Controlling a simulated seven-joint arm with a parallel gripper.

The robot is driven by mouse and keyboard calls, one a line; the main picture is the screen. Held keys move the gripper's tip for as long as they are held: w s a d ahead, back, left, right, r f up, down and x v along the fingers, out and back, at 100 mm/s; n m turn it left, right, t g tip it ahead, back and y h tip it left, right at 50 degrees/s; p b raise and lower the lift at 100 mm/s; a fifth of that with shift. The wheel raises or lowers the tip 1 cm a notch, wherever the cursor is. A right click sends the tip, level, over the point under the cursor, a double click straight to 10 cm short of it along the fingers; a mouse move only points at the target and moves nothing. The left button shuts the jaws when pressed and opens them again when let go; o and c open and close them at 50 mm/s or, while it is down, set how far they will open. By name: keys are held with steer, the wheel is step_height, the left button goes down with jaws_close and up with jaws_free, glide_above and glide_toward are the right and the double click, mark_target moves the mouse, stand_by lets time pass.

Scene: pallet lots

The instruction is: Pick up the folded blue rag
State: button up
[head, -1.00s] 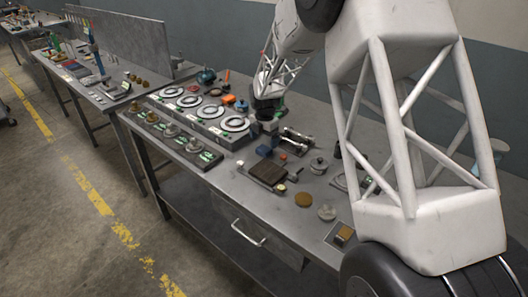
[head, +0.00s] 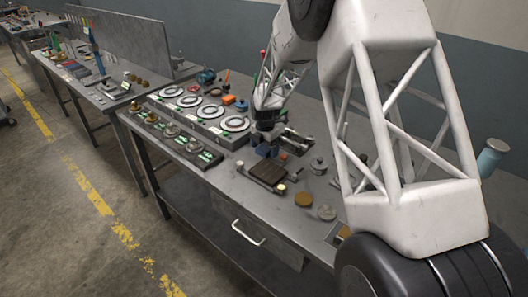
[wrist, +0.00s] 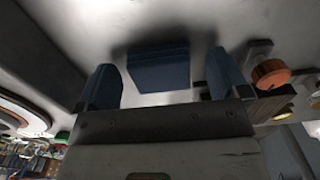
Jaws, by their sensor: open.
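The folded blue rag (wrist: 158,68) lies flat on the grey metal bench in the wrist view, with its layered folds showing. My gripper (wrist: 163,78) is open, with one blue fingertip to the left of the rag and one to the right. The rag is between the fingertips in the picture, with gaps on both sides, and neither finger appears to touch it. In the head view my gripper (head: 267,152) is low over the bench, behind a dark brown block. The fingers and rag blend there, so the rag is hard to separate.
The dark brown block (head: 268,172) is close in front of my gripper. A row of white-ringed dials (head: 203,108) stands to the left, metal fittings (head: 298,140) to the right. A round brown disc (head: 304,199) lies near the front. A teal bottle (head: 489,158) stands far right.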

mark_target(265, 149)
steer(key=c, duration=1.1)
steer(key=shift+o, duration=0.2)
steer(key=shift+r, duration=0.15)
steer(key=shift+r, duration=0.5)
steer(key=shift+s+r, duration=0.2)
steer(key=shift+r, duration=0.4)
steer(key=shift+s+r, duration=0.15)
steer(key=shift+r, duration=0.45)
steer(key=s, duration=0.5)
steer(key=s+d+r, duration=0.1)
steer(key=s, duration=0.4)
steer(key=s+d, duration=0.1)
steer(key=s, duration=0.4)
steer(key=shift+r, duration=0.15)
steer(key=shift+s, duration=0.1)
